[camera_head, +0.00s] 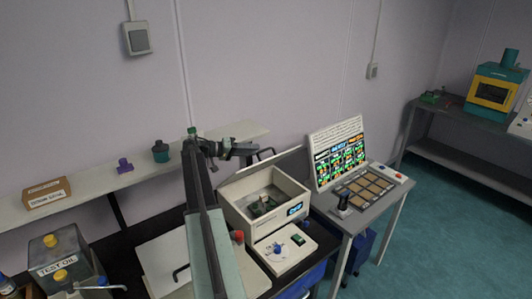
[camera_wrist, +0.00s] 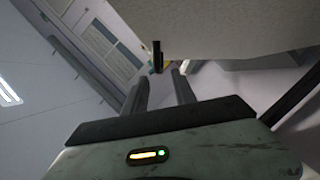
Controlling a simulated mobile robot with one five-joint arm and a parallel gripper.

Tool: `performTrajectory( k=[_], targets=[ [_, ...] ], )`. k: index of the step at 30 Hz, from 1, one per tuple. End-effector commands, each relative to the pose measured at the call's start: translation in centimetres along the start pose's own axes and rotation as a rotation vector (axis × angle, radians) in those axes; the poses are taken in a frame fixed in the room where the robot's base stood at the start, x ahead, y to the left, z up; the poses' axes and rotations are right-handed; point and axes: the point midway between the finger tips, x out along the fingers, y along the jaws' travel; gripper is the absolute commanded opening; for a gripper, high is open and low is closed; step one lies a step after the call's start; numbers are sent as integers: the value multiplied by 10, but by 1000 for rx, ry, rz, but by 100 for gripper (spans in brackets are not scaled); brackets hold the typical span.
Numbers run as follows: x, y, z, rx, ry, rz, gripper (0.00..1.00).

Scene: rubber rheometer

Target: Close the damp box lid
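The damp box seems to be the pale open-topped box (camera_head: 238,217) with a small blue display on its front; dark items lie inside it. Its lid (camera_head: 284,167) appears as a grey panel raised behind the box, partly hidden by the box. My gripper (camera_head: 247,149) is above and behind the box's left side, close to the lid's upper left edge. In the wrist view my gripper (camera_wrist: 160,85) has its two fingers apart with nothing between them. A short dark bar (camera_wrist: 157,56), perhaps a handle, stands just beyond the fingertips, beside a broad pale surface (camera_wrist: 215,30).
A white device with a blue knob (camera_head: 278,254) stands in front of the box. A wall shelf (camera_head: 95,191) with a carton (camera_head: 47,192) runs behind. Oil containers (camera_head: 58,254) stand left.

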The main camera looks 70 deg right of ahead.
Motion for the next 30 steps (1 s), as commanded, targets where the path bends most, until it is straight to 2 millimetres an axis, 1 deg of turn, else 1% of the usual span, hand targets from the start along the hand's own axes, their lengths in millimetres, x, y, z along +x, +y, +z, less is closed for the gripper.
performTrajectory(
  k=[1, 6, 10, 12, 17, 18, 20, 21, 30],
  targets=[
    [10, -1, 2, 1, -3, 2, 32],
    [45, -1, 2, 2, -6, 3, 32],
    [62, 0, 1, 1, -4, 2, 32],
    [65, 1, 1, 0, -4, 2, 32],
    [65, 1, 1, 0, -4, 2, 32],
    [65, 1, 1, 0, -4, 2, 27],
    [65, 1, 1, 1, -4, 2, 10],
    [65, 1, 1, 1, -4, 2, 0],
    [65, 2, 1, 1, -5, 3, 0]
  ],
)
